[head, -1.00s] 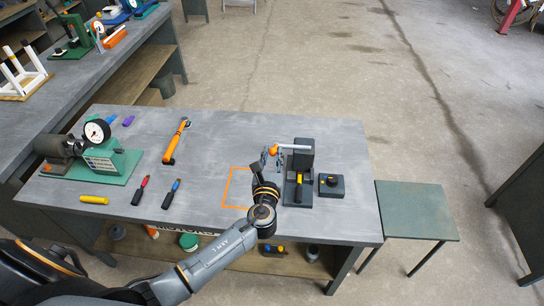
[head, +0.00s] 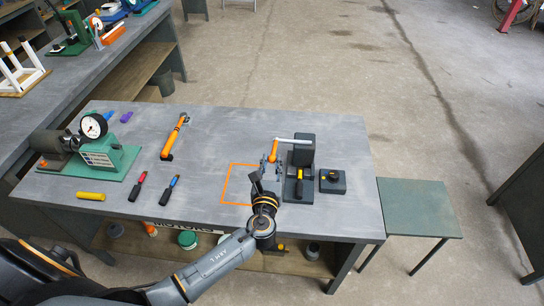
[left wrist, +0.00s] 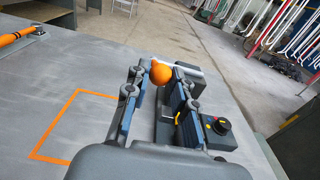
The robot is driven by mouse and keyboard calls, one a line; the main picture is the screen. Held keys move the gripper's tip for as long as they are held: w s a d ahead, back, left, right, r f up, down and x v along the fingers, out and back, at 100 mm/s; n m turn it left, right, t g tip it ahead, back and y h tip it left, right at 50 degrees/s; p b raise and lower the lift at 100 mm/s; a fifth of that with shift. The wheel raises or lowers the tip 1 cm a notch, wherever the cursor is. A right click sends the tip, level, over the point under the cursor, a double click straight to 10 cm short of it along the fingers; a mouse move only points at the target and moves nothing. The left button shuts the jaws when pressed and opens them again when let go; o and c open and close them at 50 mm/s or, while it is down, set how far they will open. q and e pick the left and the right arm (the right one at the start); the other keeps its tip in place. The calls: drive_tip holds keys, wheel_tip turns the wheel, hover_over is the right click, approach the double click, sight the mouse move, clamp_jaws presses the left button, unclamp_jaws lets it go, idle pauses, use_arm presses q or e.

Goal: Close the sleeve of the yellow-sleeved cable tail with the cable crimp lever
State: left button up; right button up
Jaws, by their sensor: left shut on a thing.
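The cable crimp lever has a pale bar (head: 295,139) and an orange grip (head: 273,151), and sits at the dark crimp press (head: 302,153). My left gripper (head: 270,168) is shut on the orange grip. In the left wrist view the rounded orange end (left wrist: 161,72) shows between the two fingers of my left gripper (left wrist: 160,80). The yellow-sleeved cable tail (head: 299,178), dark with a yellow band, lies in the press, right of the gripper. Its yellow part shows small in the left wrist view (left wrist: 178,117). Whether its sleeve is closed is too small to tell. My right gripper is out of view.
A dark box with a round knob (head: 332,181) stands right of the press. An orange outline (head: 229,187) marks the bench left of it. Red (head: 139,186) and blue (head: 170,189) tails, an orange-handled tool (head: 174,138) and a dial gauge (head: 93,126) lie farther left.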

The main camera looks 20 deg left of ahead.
use_arm(q)
drive_tip(key=shift+s+f, duration=0.1)
drive_tip(key=shift+f, duration=0.25)
